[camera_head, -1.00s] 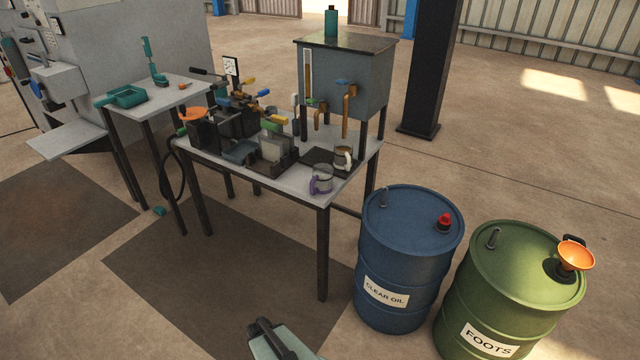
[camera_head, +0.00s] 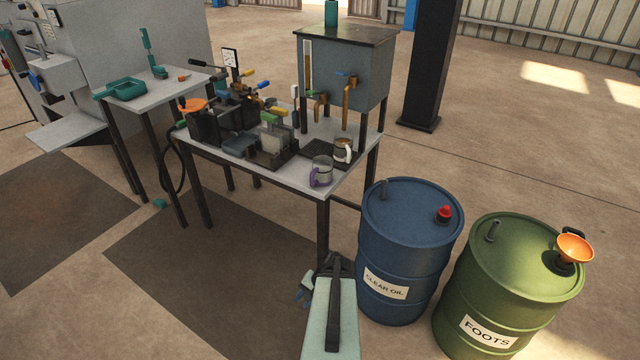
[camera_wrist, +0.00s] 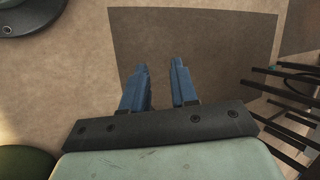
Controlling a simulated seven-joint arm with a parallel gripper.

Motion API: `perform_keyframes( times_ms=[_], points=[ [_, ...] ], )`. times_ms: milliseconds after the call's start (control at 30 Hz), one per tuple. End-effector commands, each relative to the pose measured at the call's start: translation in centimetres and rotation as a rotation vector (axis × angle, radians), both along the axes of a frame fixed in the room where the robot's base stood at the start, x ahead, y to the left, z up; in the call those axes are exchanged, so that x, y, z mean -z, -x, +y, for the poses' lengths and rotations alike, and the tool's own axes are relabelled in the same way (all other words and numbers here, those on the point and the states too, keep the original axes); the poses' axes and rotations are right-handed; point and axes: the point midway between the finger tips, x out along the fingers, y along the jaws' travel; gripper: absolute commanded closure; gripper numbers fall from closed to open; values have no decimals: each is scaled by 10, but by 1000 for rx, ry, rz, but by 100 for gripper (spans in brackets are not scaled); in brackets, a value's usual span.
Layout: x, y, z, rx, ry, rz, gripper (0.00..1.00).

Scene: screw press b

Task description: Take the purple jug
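The purple jug (camera_head: 321,171) is a clear, grey-looking jug with a purple handle at its lower left. It stands upright near the front right corner of the work table (camera_head: 300,179). My gripper (camera_head: 303,292) is low in front of the table, below and apart from the jug, beside the blue drum. In the wrist view its two blue fingers (camera_wrist: 160,68) point at the floor with a gap between them and nothing in it. The jug does not show in the wrist view.
A white-handled jug (camera_head: 343,150) stands behind the purple jug on a dark plate. The press (camera_head: 240,120) fills the table's left part, and a grey tank (camera_head: 345,75) stands behind. The blue drum (camera_head: 400,250) and green drum (camera_head: 510,290) stand at the right.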

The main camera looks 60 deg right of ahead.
Motion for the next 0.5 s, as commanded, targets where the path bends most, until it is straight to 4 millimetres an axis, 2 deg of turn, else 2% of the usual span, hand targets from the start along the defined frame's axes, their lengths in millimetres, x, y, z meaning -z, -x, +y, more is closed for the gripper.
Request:
perform_keyframes(
  times_ms=[33, 200, 500],
  points=[
    [-13, -5, -20, 91, -6, -62, 72],
    [-60, -29, -73, 378, -60, -281, 72],
    [-143, -71, -139, 808, -279, -636, 72]
  ],
)
